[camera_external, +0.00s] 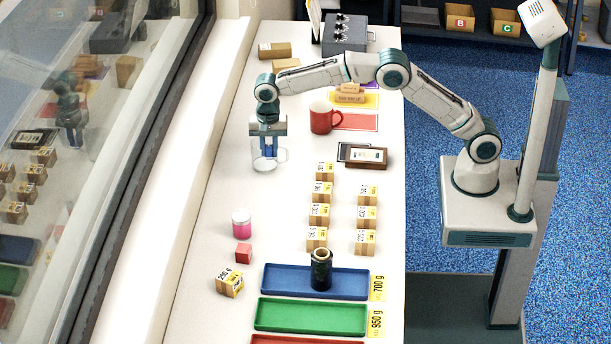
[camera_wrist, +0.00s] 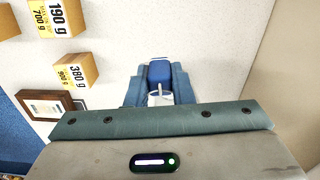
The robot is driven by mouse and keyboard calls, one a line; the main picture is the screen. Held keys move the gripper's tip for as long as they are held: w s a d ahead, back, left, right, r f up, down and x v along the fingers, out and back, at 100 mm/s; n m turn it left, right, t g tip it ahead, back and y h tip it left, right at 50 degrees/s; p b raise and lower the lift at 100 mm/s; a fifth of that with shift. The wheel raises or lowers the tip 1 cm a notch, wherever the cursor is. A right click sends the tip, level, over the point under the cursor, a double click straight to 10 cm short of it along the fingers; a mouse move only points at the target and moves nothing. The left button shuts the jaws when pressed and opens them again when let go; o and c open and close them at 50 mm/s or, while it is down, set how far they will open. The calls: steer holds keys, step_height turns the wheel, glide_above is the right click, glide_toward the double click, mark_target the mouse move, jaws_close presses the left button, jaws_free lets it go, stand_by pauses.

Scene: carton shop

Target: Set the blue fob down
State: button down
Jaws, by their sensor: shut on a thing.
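The blue fob (camera_wrist: 159,72) is between the two fingers of my gripper (camera_wrist: 159,84) in the wrist view, and my gripper is shut on it. A small whitish part shows just below the fob there. In the external view my gripper (camera_external: 267,146) points down over the left part of the white table (camera_external: 205,250). The fob shows there only as a small dark blue patch. A clear glass-like vessel (camera_external: 264,163) shows at the fingertips. I cannot tell whether the fob is inside, above or in front of it.
A red mug (camera_external: 321,118) and brown frame (camera_external: 366,157) are to the right. Several labelled cartons (camera_external: 317,213) stand nearer the front. A pink jar (camera_external: 241,226), red cube (camera_external: 243,254), blue tray (camera_external: 283,281) with a black jar (camera_external: 321,270), and green tray (camera_external: 310,316) are farther forward.

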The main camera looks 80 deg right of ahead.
steer(key=shift+m, duration=0.5)
steer(key=w+a+f+p, duration=0.1)
steer(key=a+f, duration=0.1)
steer(key=a, duration=0.2)
steer(key=w+a+f+p, duration=0.1)
steer(key=w+a+f, duration=0.1)
steer(key=a, duration=0.2)
steer(key=w+a+f+p, duration=0.2)
steer(key=a+f, duration=0.1)
steer(key=a, duration=0.1)
steer(key=shift+w+a, duration=0.1)
steer(key=shift+w, duration=0.05)
step_height(320, 180, down, 4)
steer(key=shift+r+p, duration=0.25)
steer(key=shift+p, duration=0.4)
steer(key=shift+f, duration=0.3)
steer(key=shift+f, duration=0.1)
steer(key=shift+f+b, duration=0.2)
steer(key=shift+b, duration=0.1)
steer(key=c, duration=1.3)
jaws_free()
steer(key=shift+r, duration=0.1)
steer(key=shift+o, duration=0.2)
